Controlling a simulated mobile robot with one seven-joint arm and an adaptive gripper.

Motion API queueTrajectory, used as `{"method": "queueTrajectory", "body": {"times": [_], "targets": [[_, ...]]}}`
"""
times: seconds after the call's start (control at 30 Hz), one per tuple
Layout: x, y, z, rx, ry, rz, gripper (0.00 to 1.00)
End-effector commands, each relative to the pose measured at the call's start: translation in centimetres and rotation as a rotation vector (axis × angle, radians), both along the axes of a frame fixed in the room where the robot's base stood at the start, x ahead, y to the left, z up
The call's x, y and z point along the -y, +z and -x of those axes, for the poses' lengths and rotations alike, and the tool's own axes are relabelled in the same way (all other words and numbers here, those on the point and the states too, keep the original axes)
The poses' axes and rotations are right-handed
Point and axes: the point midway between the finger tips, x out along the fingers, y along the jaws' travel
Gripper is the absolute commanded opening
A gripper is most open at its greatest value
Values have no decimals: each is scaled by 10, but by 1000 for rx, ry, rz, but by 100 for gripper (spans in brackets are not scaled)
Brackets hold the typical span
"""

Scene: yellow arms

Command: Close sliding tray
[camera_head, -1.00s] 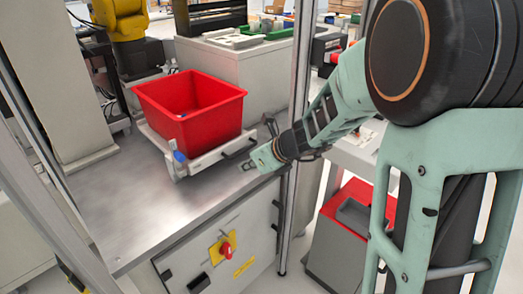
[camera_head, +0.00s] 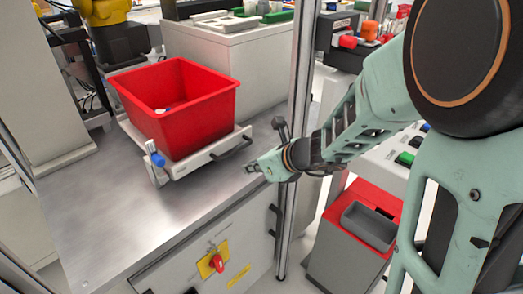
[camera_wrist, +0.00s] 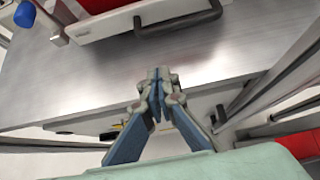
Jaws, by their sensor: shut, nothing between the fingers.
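The sliding tray (camera_head: 196,158) is a pale, low platform with a dark handle (camera_head: 232,149) on its front edge and a blue knob (camera_head: 158,160) at its near left corner. It sticks out over the metal tabletop and carries a red bin (camera_head: 183,118). My gripper (camera_head: 251,167) is shut and empty, at the front edge of the tabletop, to the right of the tray and apart from it. In the wrist view my gripper (camera_wrist: 160,75) points toward the tray's dark handle (camera_wrist: 178,21), with a strip of bare metal between them.
The metal tabletop (camera_head: 95,222) is bare left of and in front of the tray. An upright metal post (camera_head: 297,110) stands close to my arm on the right. A cabinet with a red switch (camera_head: 217,263) is below. A red and grey bin (camera_head: 352,228) stands right.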

Motion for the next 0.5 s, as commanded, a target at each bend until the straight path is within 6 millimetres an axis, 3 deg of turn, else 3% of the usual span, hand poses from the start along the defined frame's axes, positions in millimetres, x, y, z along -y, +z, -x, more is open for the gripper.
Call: {"method": "queueTrajectory", "body": {"times": [0.03, 0.17, 0.5], "targets": [[-7, -12, -5, -3, 2, 1, 0], [-22, -26, -17, -3, 2, 0, 0], [-50, -15, -42, 0, -1, 0, 0]]}}
